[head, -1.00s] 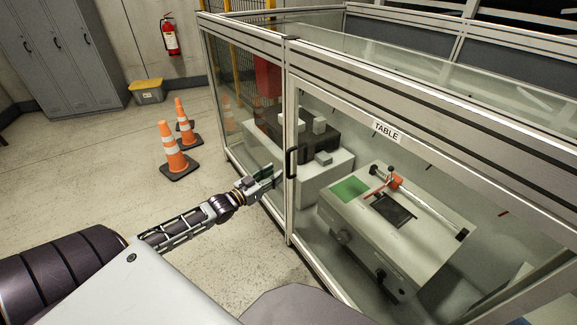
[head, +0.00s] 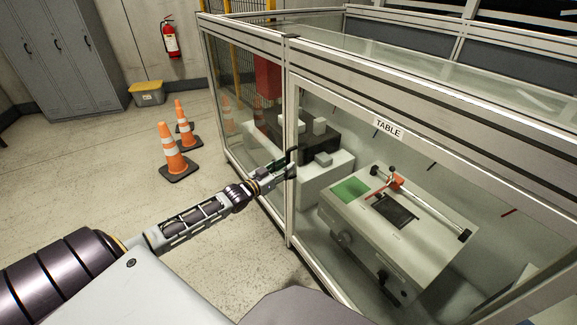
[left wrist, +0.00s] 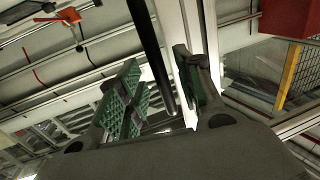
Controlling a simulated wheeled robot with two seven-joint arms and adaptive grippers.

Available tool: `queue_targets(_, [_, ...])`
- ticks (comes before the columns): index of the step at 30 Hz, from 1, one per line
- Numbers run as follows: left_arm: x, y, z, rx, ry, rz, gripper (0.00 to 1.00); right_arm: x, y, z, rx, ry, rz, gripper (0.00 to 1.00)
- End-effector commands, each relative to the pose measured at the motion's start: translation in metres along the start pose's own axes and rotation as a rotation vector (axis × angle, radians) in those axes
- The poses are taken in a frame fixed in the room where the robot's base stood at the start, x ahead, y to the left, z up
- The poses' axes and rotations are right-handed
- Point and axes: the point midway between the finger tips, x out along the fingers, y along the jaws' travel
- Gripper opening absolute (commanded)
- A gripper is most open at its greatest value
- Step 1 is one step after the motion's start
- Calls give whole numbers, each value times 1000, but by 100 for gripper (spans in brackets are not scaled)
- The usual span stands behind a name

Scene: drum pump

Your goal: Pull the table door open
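The table door is a glass panel in a metal frame (head: 395,100) with a "TABLE" label (head: 388,129); it looks shut. Its black upright handle (head: 290,157) is at the door's left edge, partly hidden by my left gripper (head: 283,168). In the left wrist view, my left gripper (left wrist: 160,90) has its green-padded fingers spread apart. The black handle bar (left wrist: 152,55) runs between the fingers, nearer the right one. I cannot tell whether it touches either pad. My right gripper is not in view.
Behind the glass is a grey machine (head: 390,235) with a green patch. Orange cones (head: 174,150) stand left of the enclosure, with a grey and yellow bin (head: 147,93) and lockers (head: 65,55) behind. The floor left of the door is mostly clear.

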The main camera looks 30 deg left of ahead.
Motion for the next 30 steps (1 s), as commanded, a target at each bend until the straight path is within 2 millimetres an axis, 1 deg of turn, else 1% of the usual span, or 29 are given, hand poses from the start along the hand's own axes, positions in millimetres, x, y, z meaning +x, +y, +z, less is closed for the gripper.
queue_targets(6, [13,0,0,-1,2,0,35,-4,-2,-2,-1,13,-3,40])
queue_targets(12, [21,0,1,-1,0,0,35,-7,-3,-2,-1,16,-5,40])
queue_targets(17, [24,0,0,0,0,-1,35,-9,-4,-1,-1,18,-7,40])
queue_targets(25, [24,0,0,0,0,0,35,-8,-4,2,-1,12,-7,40])
queue_targets(26, [24,0,0,0,0,0,34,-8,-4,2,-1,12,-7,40])
queue_targets(30, [24,0,0,0,0,0,16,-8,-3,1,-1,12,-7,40])
